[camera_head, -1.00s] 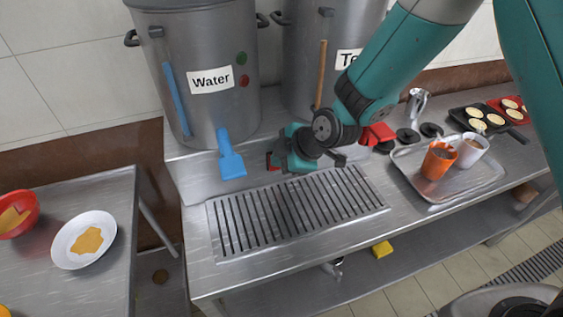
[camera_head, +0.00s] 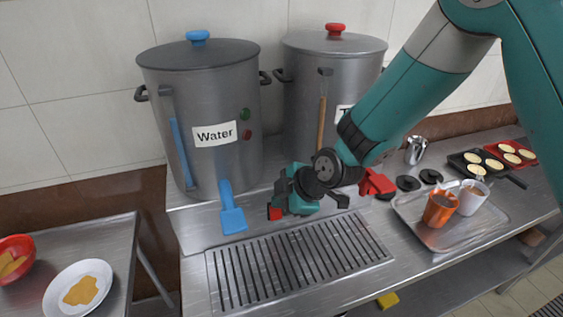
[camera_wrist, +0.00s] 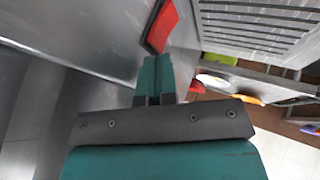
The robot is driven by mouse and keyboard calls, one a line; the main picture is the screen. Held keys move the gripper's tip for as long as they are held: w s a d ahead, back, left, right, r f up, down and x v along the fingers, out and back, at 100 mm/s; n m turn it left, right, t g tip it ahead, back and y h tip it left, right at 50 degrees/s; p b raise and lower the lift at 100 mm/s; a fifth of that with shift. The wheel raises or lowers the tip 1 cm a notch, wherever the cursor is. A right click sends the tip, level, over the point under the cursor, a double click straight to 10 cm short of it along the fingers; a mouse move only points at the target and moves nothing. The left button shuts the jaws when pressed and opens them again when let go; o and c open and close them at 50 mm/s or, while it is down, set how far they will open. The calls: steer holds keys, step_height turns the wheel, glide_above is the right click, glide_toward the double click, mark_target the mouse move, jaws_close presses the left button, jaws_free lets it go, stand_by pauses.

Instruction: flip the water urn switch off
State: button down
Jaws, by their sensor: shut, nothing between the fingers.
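The water urn (camera_head: 210,95) is a tall grey pot with a "Water" label, at the left in the head view. A green dot (camera_head: 245,114) and a red dot (camera_head: 247,134) sit on its side, and its blue tap paddle (camera_head: 232,212) hangs in front. My gripper (camera_wrist: 155,65) is shut and empty, right of the paddle and above the back of the drip grille. A small red flat piece (camera_wrist: 160,27) shows just beyond my fingertips; it also appears in the head view (camera_head: 275,213). I cannot tell whether it is the switch or whether my fingers touch it.
The second urn (camera_head: 300,90) stands right of the water urn, with a red tap paddle (camera_head: 376,182). The drip grille (camera_head: 300,258) lies in front. A metal tray (camera_head: 475,236) with orange and white cups is at the right. A side table at the left holds a plate (camera_head: 60,302).

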step_height(320, 180, up, 19)
steer(key=b, duration=0.2)
steer(key=shift+s+f, duration=0.1)
steer(key=s+d+f+m+g+h, duration=0.1)
steer(key=s+d+m+g, duration=0.1)
steer(key=s+d+m, duration=0.4)
steer(key=s+d+f+m+g+h, duration=0.1)
steer(key=s+d+m, duration=0.5)
steer(key=s, duration=1.1)
steer(key=shift+d+f+m+g, duration=0.3)
steer(key=shift+d+f+g, duration=0.05)
steer(key=shift+f+g, duration=0.35)
